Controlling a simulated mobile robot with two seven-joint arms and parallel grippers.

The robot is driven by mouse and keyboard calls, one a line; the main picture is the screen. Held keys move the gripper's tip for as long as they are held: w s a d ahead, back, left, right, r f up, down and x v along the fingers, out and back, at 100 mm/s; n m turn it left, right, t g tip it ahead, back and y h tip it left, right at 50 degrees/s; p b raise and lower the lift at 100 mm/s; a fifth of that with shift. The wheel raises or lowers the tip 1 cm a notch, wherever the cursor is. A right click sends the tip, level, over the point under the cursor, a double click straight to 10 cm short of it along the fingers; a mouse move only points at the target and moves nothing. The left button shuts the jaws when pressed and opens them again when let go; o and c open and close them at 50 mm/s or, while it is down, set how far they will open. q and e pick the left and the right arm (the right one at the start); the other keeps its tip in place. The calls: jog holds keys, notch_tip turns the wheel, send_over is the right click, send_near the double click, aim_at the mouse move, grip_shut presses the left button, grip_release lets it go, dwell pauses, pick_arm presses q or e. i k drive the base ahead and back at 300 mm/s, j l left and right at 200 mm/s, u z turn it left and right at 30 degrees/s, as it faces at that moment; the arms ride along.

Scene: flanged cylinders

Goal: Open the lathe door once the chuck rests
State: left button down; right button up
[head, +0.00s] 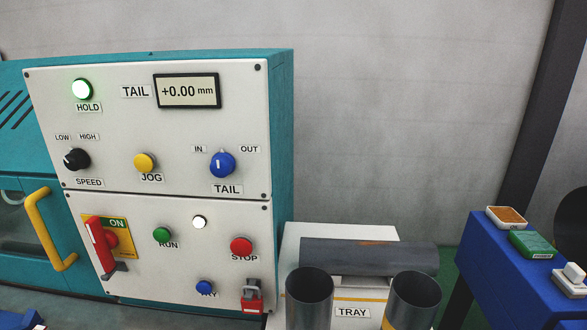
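The teal lathe door (36,276) is at the left edge, with a yellow bar handle (47,230) and part of a dark window (12,197). The door appears shut, though its left part is out of frame. The chuck cannot be made out, so I cannot tell whether it turns. On the control panel (120,120) the HOLD lamp (82,89) glows green-white. The display (188,91) reads +0.00 mm. A small white lamp (199,222) is lit between the green RUN button (162,235) and red STOP button (241,245).
The red switch handle (101,247) stands by the ON label. A red padlock-like part (252,296) sits at the panel's lower right. Grey tubes (310,297) stand and lie at the TRAY (352,312). A blue stand (510,270) with small boxes is at right.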

aim_at(27, 165)
jog(key=u, duration=1.85)
